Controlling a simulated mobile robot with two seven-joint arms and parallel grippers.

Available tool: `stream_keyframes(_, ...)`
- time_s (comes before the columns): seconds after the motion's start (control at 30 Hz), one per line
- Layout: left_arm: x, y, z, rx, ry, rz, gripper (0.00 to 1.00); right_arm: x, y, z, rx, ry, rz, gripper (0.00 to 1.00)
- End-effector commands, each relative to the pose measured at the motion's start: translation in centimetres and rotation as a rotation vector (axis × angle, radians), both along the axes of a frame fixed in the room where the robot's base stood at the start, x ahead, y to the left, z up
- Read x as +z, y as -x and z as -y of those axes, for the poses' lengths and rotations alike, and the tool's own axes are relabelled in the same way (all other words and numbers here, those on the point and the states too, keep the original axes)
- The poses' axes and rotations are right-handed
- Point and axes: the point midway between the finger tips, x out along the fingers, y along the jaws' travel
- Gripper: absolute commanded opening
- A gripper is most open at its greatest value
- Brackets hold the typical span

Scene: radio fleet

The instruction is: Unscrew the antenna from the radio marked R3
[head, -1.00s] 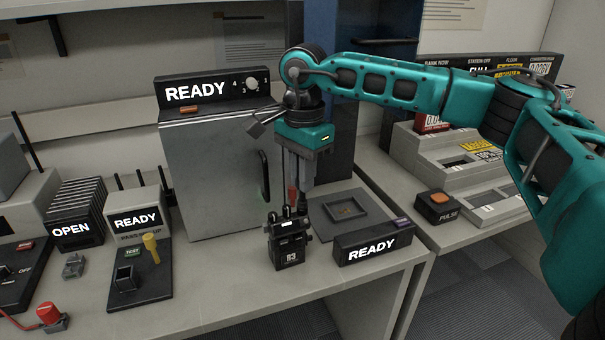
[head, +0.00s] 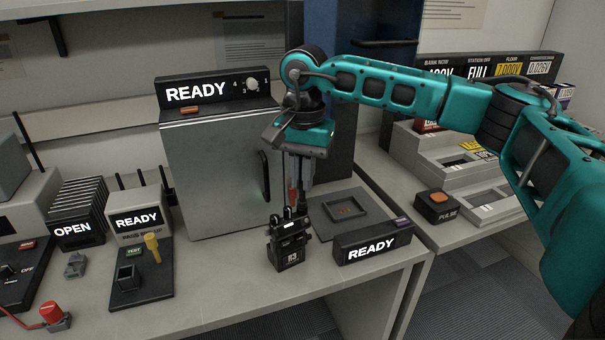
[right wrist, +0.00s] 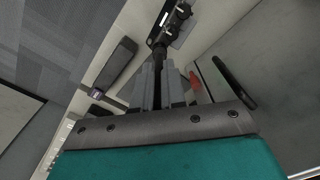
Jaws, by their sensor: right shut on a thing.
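The radio marked R3 (head: 288,256) is a small black handset standing upright on the bench. Its dark antenna (right wrist: 159,50) rises from its top into my right gripper's fingers in the right wrist view, where part of the radio (right wrist: 178,20) also shows. My right gripper (head: 301,203) points down directly above the radio and is shut on the antenna. The fingers hide most of the antenna, and the state of its thread cannot be seen. My left gripper is not in view.
A shallow grey tray (head: 345,208) lies behind the radio to the right, and a black READY box (head: 373,246) stands at its right. A large grey cabinet (head: 215,170) stands close behind. A READY test stand (head: 139,219) is at the left.

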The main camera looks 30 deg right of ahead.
Motion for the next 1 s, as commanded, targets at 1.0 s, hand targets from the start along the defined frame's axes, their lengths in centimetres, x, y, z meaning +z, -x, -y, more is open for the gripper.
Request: stream_keyframes(1.0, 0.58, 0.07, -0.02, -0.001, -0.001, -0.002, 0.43, 0.02, -0.01, -0.01, 0.685, 0.004, 0.002, 0.00)
